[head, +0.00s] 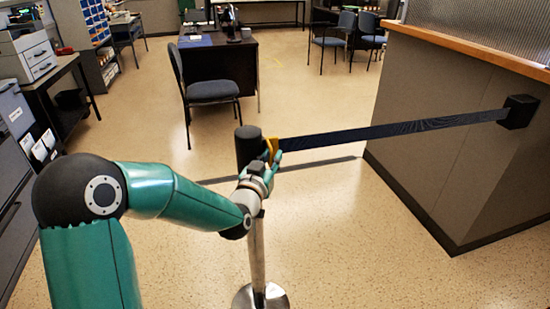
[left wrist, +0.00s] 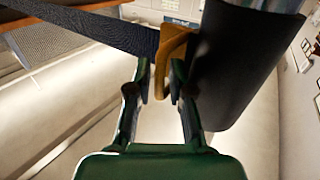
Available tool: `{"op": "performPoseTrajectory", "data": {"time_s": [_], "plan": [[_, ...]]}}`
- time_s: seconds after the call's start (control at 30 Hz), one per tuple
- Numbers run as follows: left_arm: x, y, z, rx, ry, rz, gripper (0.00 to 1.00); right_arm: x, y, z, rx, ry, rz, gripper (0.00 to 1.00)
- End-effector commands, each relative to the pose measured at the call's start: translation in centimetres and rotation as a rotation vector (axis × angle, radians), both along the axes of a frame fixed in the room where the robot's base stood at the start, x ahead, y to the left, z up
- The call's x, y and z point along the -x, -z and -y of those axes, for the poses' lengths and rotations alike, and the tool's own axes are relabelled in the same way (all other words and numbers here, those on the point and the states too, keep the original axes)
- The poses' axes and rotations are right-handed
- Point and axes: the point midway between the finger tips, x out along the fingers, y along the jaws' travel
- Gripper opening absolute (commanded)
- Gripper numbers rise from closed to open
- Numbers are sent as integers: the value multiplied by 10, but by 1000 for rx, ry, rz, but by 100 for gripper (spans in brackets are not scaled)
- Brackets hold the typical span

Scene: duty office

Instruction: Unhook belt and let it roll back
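A dark belt (head: 390,131) stretches taut from a black wall box (head: 519,112) on the counter side to a post (head: 257,240). Its yellow end clip (head: 272,148) sits against the black post head (head: 246,147). In the left wrist view the clip (left wrist: 168,58) is beside the dark post head (left wrist: 237,65), with the belt (left wrist: 90,28) running off to the upper left. My left gripper (head: 275,160) is at the clip. In the left wrist view its fingers (left wrist: 159,82) stand apart on both sides of the clip's lower part, with small gaps showing. My right gripper is not in view.
The counter (head: 455,120) stands on the right. A blue chair (head: 208,90) and a desk (head: 222,65) are behind the post. A printer (head: 30,55) and cabinets line the left. The floor under the belt is clear.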

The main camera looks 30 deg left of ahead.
Motion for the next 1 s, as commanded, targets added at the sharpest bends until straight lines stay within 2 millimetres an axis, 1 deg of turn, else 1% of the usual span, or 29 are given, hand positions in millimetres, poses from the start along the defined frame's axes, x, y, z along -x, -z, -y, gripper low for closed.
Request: {"op": "performPoseTrajectory", "data": {"time_s": [0.27, 0.4, 0.7, 0.73, 0.77, 0.8, 1.0], "plan": [[-2, 0, 0, 0, 1, -1, 20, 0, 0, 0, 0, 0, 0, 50], [-2, 0, 0, 0, 1, -1, 0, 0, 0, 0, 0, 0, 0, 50], [-1, 0, 0, 0, 1, -1, 0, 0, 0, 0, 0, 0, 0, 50], [-2, 0, 23, 2, 13, -1, 0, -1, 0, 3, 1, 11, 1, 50], [-2, 0, 13, 1, 4, -1, 0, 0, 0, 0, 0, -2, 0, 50], [-1, 0, 8, 0, 3, 0, 0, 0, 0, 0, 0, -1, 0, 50], [-4, 2, 0, 1, -9, -2, 0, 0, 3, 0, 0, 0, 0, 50]]}}
